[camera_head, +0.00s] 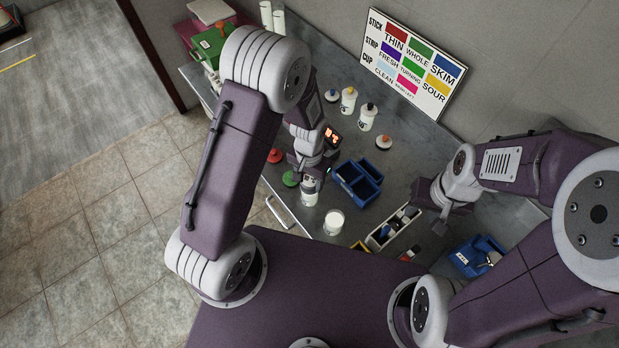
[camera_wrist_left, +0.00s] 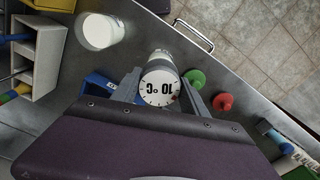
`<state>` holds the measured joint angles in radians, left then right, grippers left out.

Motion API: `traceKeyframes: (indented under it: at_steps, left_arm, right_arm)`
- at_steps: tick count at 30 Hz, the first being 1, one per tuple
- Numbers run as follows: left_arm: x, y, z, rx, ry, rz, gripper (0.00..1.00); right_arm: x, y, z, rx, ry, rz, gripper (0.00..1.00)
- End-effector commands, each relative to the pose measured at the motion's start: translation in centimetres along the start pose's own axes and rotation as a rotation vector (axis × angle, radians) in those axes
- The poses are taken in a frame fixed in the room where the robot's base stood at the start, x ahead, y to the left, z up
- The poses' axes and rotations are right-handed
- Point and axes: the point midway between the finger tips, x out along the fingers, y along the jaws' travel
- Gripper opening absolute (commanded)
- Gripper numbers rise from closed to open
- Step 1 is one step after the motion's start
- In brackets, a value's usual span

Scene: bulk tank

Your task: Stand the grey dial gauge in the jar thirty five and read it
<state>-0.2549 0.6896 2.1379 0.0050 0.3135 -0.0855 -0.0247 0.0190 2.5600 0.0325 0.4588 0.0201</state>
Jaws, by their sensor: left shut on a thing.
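My left gripper (camera_head: 308,176) is low over the front of the steel table. In the left wrist view, its fingers (camera_wrist_left: 160,93) are on either side of a round white dial face (camera_wrist_left: 159,90) marked "10 °C", the dial gauge, and are shut on it. A white jar (camera_head: 309,194) is directly below the gripper; part of it shows behind the dial in the wrist view (camera_wrist_left: 163,60). I cannot tell how deep the gauge's stem sits in it, and the jar's number is not readable. My right gripper (camera_head: 446,217) hangs at the right; its fingers are unclear.
An open white jar (camera_head: 334,222) stands beside the held gauge. Blue bins (camera_head: 357,183), a compartment rack (camera_head: 393,228) and a blue tray (camera_head: 478,256) are nearby. Red (camera_head: 274,156) and green (camera_head: 291,178) knobbed discs lie left. Capped bottles (camera_head: 367,116) and a colour chart (camera_head: 412,63) are behind.

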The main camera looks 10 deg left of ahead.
Motion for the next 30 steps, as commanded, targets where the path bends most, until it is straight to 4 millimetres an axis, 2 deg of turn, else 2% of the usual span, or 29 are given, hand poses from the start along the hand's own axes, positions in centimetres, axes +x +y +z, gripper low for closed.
traceKeyframes:
  at_steps: [4,13,14,16,26,30]
  left_arm:
    - [1.0,0.0,0.0,0.000,0.000,0.000,0.10]
    - [1.1,0.0,0.0,0.000,0.000,0.000,0.10]
    - [1.1,0.0,0.0,0.000,0.000,0.000,0.57]
    - [1.1,0.0,0.0,0.000,0.000,0.000,0.76]
    - [0.9,0.0,0.0,0.000,0.001,0.000,0.77]
    - [-1.1,0.0,-0.2,0.000,0.007,-0.001,0.77]
  right_arm:
    - [0.8,0.0,0.1,0.000,0.000,0.000,0.36]
    - [0.8,0.0,0.1,0.000,0.000,0.000,0.36]
    - [0.8,0.0,0.1,0.000,0.000,0.000,0.36]
    - [0.8,0.0,0.1,0.000,0.000,0.000,0.36]
    - [0.9,0.0,0.1,0.000,0.000,0.000,0.36]
    - [1.3,0.0,0.1,0.000,0.000,0.000,0.36]
